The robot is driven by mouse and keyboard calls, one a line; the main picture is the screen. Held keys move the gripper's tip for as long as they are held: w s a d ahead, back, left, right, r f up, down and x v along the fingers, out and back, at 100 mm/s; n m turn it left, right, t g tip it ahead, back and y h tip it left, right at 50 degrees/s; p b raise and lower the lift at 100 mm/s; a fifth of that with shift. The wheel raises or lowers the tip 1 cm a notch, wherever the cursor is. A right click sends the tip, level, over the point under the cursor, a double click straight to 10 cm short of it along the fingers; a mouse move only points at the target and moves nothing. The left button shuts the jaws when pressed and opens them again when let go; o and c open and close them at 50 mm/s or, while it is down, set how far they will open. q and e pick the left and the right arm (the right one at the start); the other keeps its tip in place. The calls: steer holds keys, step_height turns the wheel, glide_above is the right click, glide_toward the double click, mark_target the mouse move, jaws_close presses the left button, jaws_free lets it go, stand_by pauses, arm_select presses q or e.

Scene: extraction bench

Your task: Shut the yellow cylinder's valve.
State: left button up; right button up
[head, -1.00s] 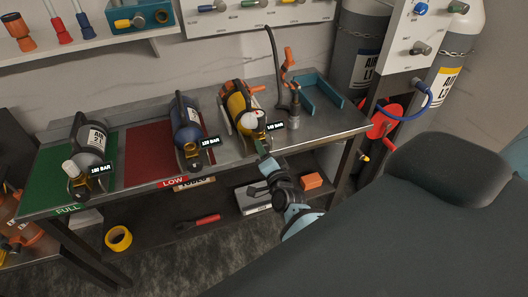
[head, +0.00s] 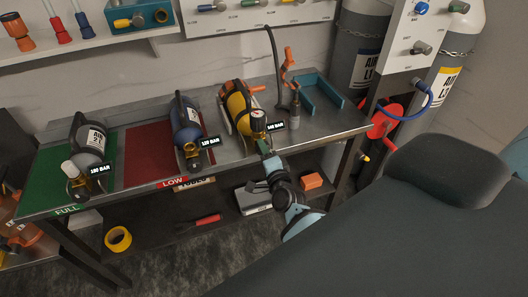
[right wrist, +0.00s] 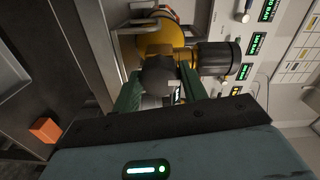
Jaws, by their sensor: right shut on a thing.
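The yellow cylinder (head: 238,106) lies on the metal bench with its valve end toward the front edge. A round, pale-faced gauge (head: 258,120) stands at that end, with a bar readout tag beside it. My right gripper (head: 263,147) reaches in from the front, just below the gauge. In the right wrist view its green fingers (right wrist: 159,92) are shut on a dark valve knob (right wrist: 158,74) in front of the cylinder's yellow body (right wrist: 163,40). The fingers partly hide the knob. My left gripper is not in view.
A blue cylinder (head: 186,125) lies on the red LOW mat (head: 143,157), and a grey cylinder (head: 89,142) on the green FULL mat (head: 48,178). A black hose and an orange-handled fitting (head: 289,62) stand right of the yellow cylinder.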

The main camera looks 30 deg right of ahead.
steer(key=o, duration=1)
steer(key=shift+s, duration=0.1)
steer(key=v, duration=0.7)
steer(key=shift+s+a, duration=0.15)
steer(key=shift+s, duration=0.15)
steer(key=shift+f, duration=0.1)
